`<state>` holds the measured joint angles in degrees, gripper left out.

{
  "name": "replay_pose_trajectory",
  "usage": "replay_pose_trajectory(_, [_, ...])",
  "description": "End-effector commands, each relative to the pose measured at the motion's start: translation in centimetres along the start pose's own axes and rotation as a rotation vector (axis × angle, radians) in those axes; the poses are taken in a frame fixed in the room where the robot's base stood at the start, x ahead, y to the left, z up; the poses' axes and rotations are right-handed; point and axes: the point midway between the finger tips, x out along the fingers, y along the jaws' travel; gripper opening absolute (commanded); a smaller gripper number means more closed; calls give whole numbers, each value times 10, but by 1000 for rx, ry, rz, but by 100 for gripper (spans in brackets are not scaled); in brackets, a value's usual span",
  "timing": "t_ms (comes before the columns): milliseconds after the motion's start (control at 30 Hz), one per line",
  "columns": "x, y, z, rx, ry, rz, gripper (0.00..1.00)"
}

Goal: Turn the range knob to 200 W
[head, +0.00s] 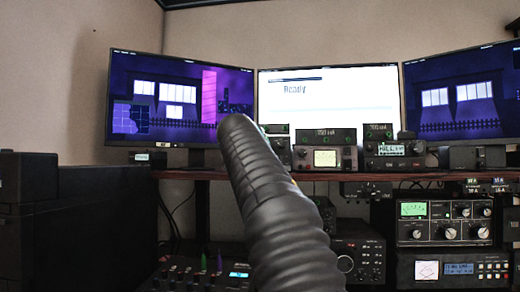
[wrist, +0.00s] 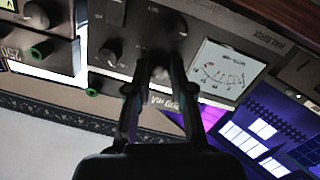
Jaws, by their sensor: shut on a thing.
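In the wrist view a tuner panel (wrist: 120,70), seen tilted, carries a white dial meter (wrist: 226,70) and several dark knobs. My gripper (wrist: 160,68) is at the panel, its two fingers shut around a knob (wrist: 159,76) beside the meter. The fingers hide much of this knob; its pointer and scale are not readable. Another knob (wrist: 110,51) is to the left and one (wrist: 174,26) above, both outside the fingers. I cannot read which label belongs to the held knob. In the head view my arm covers the middle and my gripper does not show.
In the head view, radio units (head: 445,222) with knobs fill the lower right. Small devices (head: 325,150) line the shelf (head: 190,175) below three monitors (head: 315,100). A black case (head: 70,220) stands at left. In the wrist view, another unit (wrist: 45,50) sits close beside the panel.

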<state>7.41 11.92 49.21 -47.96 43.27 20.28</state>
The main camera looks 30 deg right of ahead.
Motion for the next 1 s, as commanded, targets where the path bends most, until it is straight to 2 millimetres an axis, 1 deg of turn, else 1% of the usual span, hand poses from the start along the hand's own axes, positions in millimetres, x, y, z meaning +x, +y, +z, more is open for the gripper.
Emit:
replay_pose_trajectory(300, [1,-1,1,81,-6,-6,0])
replay_pose_trajectory(700, [0,0,1,88,-6,-7,0])
replay_pose_trajectory(733, [0,0,1,88,-6,-7,24])
replay_pose_trajectory(767, [0,0,1,88,-6,-7,32])
replay_pose_trajectory(1000, [0,0,0,87,-5,-6,32])
